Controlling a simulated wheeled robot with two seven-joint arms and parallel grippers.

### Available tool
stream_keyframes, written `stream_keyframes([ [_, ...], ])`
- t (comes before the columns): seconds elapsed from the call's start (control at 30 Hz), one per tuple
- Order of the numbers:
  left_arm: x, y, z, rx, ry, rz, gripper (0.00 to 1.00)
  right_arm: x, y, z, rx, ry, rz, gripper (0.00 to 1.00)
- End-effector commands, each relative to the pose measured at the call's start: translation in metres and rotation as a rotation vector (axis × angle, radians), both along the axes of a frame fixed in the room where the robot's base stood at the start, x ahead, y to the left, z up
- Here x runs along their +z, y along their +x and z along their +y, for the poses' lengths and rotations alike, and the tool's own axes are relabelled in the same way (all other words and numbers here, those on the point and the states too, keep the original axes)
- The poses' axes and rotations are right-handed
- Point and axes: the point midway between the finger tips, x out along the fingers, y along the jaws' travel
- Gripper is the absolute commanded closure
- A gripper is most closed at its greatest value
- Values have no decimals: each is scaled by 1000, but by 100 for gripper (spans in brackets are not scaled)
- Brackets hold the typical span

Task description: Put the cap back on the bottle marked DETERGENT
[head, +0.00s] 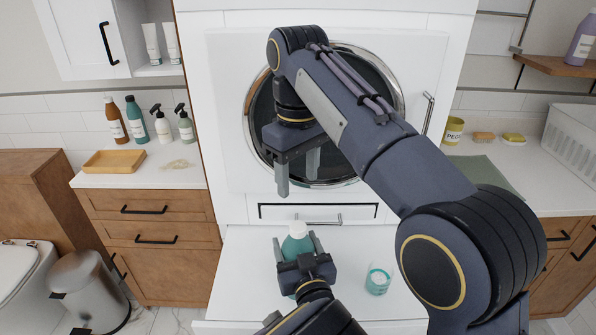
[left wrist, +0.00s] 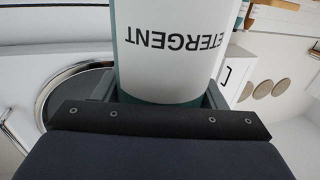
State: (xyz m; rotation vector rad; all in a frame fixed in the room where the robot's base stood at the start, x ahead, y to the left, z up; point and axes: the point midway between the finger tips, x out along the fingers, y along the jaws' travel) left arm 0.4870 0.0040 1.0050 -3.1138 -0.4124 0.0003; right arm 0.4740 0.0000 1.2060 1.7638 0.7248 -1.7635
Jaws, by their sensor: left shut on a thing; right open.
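The teal bottle (head: 297,246) stands at the white pull-out shelf in front of the washer, with a white top (head: 297,229); I cannot tell whether that is the cap or a bare neck. In the left wrist view the bottle (left wrist: 175,45) shows its white label reading DETERGENT, upside down. My left gripper (head: 298,250) is shut on the bottle's body, one finger on each side. My right gripper (head: 298,172) is open and empty, above the bottle and in front of the washer door.
The left counter holds several bottles and a wooden tray (head: 113,161). The right counter holds a yellow cup (head: 453,130), soaps and a white basket (head: 572,135).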

Motion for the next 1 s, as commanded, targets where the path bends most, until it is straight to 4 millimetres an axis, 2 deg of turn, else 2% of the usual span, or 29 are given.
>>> stream_keyframes([
  [0.33, 0, 0, 0, 0, 0, 0, 99, 4, 0, 0, 0, -1, 1, 46],
  [0.37, 0, 0, 0, 0, 0, 0, 34, 4, 0, 0, 0, -1, 1, 46],
  [0.53, 0, 0, 0, 0, 0, 0, 12, 4, 0, 0, 0, 0, 0, 46],
  [0.83, 0, -1, -1, 0, 0, 0, 10, 4, 0, 0, 0, 0, 0, 46],
  [1.0, -1, -19, -6, -4, -1, 1, 10, 0, 0, 0, 0, 0, 0, 46],
])
